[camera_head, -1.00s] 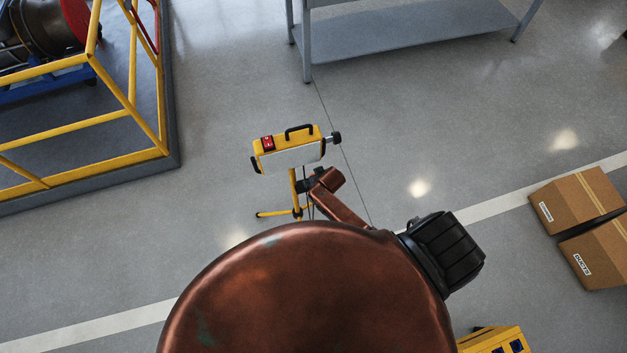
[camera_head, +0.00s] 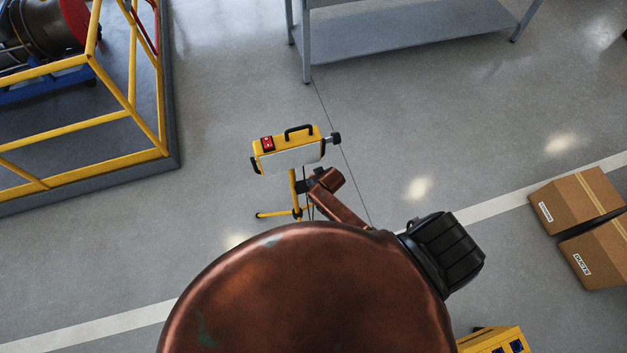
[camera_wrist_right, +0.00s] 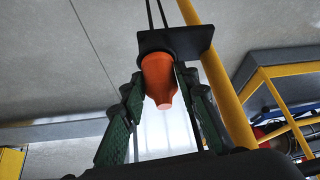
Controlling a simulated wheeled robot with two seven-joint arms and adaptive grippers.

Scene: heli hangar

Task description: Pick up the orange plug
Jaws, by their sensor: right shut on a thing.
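The orange plug (camera_wrist_right: 158,76) shows in the right wrist view, narrow end toward the camera. Its far end meets a black bracket (camera_wrist_right: 177,42) beside a yellow pole (camera_wrist_right: 220,85). My right gripper (camera_wrist_right: 160,83) has its green-padded fingers on both sides of the plug and is shut on it. In the head view, my copper-coloured arm reaches to the stand of a yellow work light (camera_head: 287,150). The plug cannot be made out there, and the gripper is mostly hidden. My left gripper is in neither view.
A yellow railing (camera_head: 128,100) encloses a platform at left. A grey metal table (camera_head: 420,40) stands at the back. Cardboard boxes (camera_head: 575,200) lie at right, and a yellow case (camera_head: 495,340) is at the bottom. The floor between is clear.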

